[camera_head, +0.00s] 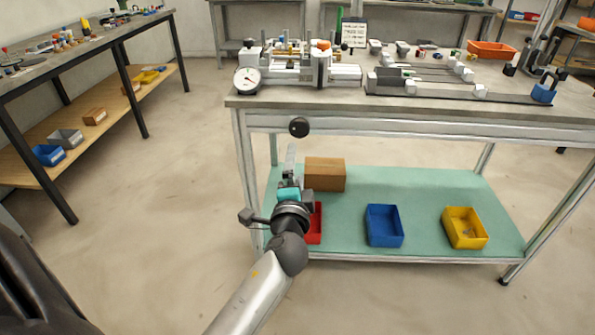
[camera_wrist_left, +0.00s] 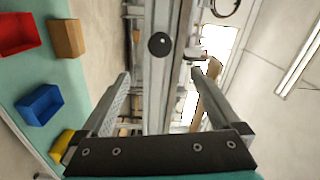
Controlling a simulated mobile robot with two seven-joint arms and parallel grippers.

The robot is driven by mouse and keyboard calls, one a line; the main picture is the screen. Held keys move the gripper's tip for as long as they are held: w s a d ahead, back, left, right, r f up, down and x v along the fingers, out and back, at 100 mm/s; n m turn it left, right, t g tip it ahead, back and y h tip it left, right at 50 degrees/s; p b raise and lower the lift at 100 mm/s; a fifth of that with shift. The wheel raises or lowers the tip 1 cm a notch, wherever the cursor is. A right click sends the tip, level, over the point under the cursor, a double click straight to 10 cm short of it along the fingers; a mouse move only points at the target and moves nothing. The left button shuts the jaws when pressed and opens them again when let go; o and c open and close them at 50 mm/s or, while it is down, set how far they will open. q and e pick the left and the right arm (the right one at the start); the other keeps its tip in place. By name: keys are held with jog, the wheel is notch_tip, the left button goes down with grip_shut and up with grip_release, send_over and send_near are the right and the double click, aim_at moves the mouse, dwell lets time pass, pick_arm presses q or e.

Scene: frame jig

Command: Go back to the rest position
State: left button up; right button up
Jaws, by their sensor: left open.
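My left gripper (camera_head: 291,152) is in front of the workbench (camera_head: 420,122), below the level of its top and over the left part of the lower shelf in the picture. It also shows in the left wrist view (camera_wrist_left: 162,80), with its two fingers spread apart and nothing between them. A black round knob (camera_head: 299,127) is at the bench's front edge, just beyond the fingertips in the picture; it shows in the wrist view too (camera_wrist_left: 159,44). I cannot tell the exact gap between them. My right gripper is in neither view.
The green lower shelf (camera_head: 425,190) holds a cardboard box (camera_head: 325,174), a red bin (camera_head: 315,224) partly hidden by my arm, a blue bin (camera_head: 384,226) and a yellow bin (camera_head: 464,228). A dial gauge (camera_head: 247,80) and fixtures stand on the benchtop. The floor at left is clear.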

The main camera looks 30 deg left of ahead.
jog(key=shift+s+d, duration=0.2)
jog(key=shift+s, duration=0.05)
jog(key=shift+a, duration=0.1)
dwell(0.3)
